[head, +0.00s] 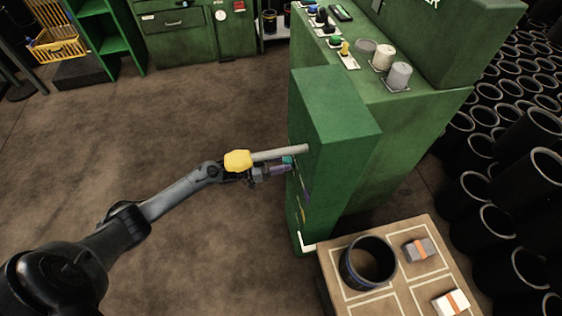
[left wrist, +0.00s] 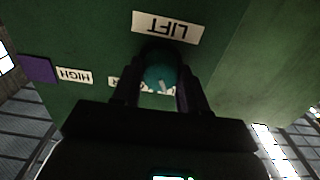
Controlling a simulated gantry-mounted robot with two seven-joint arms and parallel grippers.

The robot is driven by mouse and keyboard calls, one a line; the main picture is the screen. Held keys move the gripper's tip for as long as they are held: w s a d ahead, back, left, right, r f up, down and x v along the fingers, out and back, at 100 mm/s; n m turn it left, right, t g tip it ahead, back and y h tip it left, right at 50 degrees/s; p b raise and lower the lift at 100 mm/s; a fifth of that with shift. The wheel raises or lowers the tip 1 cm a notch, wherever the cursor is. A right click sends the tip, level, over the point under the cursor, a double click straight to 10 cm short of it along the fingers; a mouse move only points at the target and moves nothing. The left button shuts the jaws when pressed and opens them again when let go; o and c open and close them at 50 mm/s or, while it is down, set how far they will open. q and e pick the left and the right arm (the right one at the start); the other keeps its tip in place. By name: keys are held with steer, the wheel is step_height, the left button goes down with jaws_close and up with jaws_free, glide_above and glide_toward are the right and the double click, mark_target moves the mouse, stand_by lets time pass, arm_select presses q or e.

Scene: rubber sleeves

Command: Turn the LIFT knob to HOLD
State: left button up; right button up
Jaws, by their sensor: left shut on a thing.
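The LIFT knob is a round teal knob (left wrist: 160,72) on the green cabinet's side face, under an upside-down LIFT label (left wrist: 168,28) in the left wrist view. A short pale mark shows on the knob's lower part. My left gripper (left wrist: 160,92) is shut on the knob, one finger on each side. In the head view my left gripper (head: 284,168) reaches the cabinet's left face (head: 296,215). My right gripper is not in view.
A grey lever with a yellow end (head: 238,160) sticks out from the cabinet just above my left gripper. A purple square (left wrist: 38,69) is beside the HIGH label. A wooden table (head: 328,262) with a black sleeve (head: 347,268) stands at lower right.

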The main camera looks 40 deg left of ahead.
arm_select(q)
steer(key=shift+f, duration=0.1)
steer(key=o, duration=1.1)
steer(key=shift+c, duration=0.2)
steer(key=shift+s+a, duration=0.1)
steer(key=p+v, duration=0.2)
steer(key=v, duration=0.8)
steer(key=shift+s+a+p, duration=0.15)
steer(key=shift+s+p, duration=0.15)
steer(key=shift+p, duration=0.05)
